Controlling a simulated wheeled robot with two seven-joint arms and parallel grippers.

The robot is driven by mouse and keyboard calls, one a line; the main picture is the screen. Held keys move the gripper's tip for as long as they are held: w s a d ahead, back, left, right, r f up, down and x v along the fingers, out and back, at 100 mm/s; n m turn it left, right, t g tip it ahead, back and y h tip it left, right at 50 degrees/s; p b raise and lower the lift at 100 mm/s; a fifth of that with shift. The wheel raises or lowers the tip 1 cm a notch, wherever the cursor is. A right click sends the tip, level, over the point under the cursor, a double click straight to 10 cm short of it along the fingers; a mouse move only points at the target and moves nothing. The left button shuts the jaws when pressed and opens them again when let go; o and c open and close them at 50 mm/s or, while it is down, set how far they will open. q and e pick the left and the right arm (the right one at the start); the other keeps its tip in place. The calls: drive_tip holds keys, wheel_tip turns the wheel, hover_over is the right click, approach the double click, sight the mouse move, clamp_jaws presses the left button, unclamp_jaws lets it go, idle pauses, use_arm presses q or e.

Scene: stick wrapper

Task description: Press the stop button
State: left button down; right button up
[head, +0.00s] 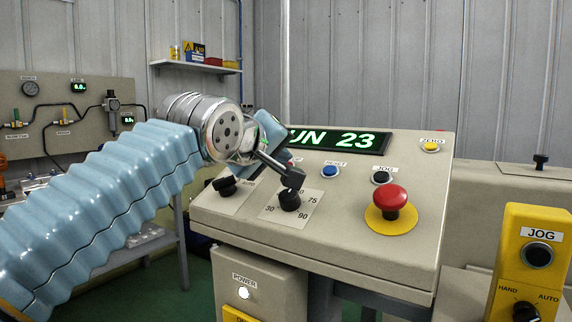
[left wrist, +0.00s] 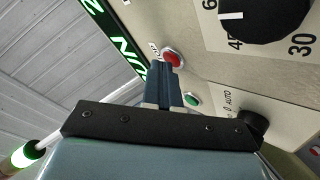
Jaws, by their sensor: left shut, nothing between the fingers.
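A small red button (left wrist: 174,57) with a partly hidden label shows in the left wrist view, on the sloped console (head: 360,225). In the head view it is hidden behind my left gripper (head: 292,178). The gripper is shut and empty, its fingers pointing down to the right over the console. In the left wrist view the fingertips (left wrist: 163,66) overlap the edge of the red button; I cannot tell whether they touch it. A green button (left wrist: 192,100) lies beside the fingers. My right gripper is not in view.
A large red mushroom button (head: 388,201) on a yellow disc sits at the console's right. A black dial (head: 290,200), a black selector (head: 226,185), a blue button (head: 330,171) and a lit display (head: 345,140) are nearby. A yellow JOG box (head: 528,265) stands at the right.

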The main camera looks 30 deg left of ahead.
use_arm(q)
drive_tip(key=shift+s+r+p, duration=0.35)
drive_tip(key=shift+r+p, duration=0.1)
drive_tip(key=shift+r, duration=0.25)
drive_tip(key=shift+s+a+r+p, duration=0.1)
drive_tip(key=shift+s+r+p, duration=0.25)
drive_tip(key=shift+r, duration=0.25)
drive_tip(key=shift+s+r+p, duration=0.2)
drive_tip(key=shift+r+p, duration=0.1)
drive_tip(key=shift+r, duration=0.25)
drive_tip(key=shift+s+r, duration=0.35)
drive_tip(key=shift+r, duration=0.2)
drive_tip(key=shift+s+r, duration=0.3)
drive_tip(key=shift+r, duration=0.2)
